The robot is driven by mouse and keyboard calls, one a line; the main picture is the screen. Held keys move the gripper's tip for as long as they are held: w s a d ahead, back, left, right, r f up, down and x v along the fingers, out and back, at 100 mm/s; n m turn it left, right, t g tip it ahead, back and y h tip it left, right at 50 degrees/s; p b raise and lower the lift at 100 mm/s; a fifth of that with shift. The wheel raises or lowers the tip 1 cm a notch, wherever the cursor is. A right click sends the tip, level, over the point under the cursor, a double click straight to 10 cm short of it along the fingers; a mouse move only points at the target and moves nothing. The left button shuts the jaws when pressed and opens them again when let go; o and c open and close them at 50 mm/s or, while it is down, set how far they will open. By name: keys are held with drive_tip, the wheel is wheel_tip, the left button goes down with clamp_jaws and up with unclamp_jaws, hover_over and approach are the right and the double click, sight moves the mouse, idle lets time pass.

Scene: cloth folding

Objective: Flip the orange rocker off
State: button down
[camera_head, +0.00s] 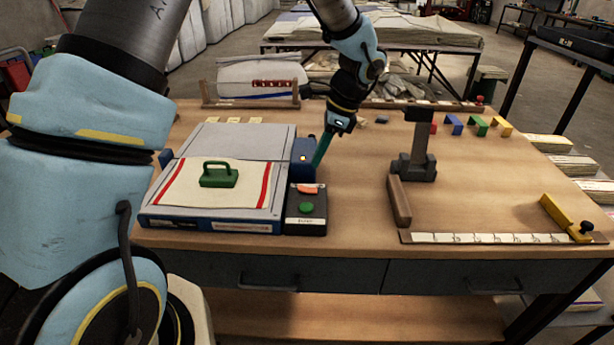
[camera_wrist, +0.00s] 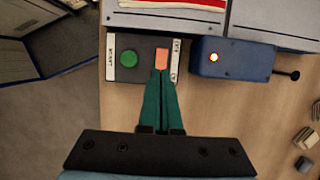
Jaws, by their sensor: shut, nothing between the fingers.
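The orange rocker (camera_head: 308,189) sits on a black switch box (camera_head: 291,222), above a round green button (camera_head: 306,208). In the wrist view the rocker (camera_wrist: 162,59) lies just past my fingertips, with the green button (camera_wrist: 128,63) to its left. My gripper (camera_head: 317,164) has teal fingers, shut together and empty. In the head view they point down beside a blue box (camera_head: 303,148) with a glowing amber lamp. In the wrist view the fingertips (camera_wrist: 162,73) line up with the rocker; contact is unclear. I cannot tell the rocker's tilt.
A grey folding board (camera_head: 270,142) holds a cream cloth (camera_head: 182,188) with red stripes and a green handle (camera_head: 219,175). The table between is clear.

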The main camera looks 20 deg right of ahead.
sight(304, 190)
drive_tip(key=p+x, duration=0.2)
drive_tip(key=x, duration=0.5)
drive_tip(key=shift+a+f, duration=0.1)
drive_tip(key=shift+f, duration=0.2)
drive_tip(key=shift+w+a+f, duration=0.1)
drive_tip(key=shift+a+f, duration=0.05)
drive_tip(key=shift+a, duration=0.05)
drive_tip(key=shift+d, duration=0.1)
drive_tip(key=shift+s+d+h, duration=0.3)
drive_tip(key=shift+s+d, duration=0.1)
drive_tip(key=shift+d, duration=0.35)
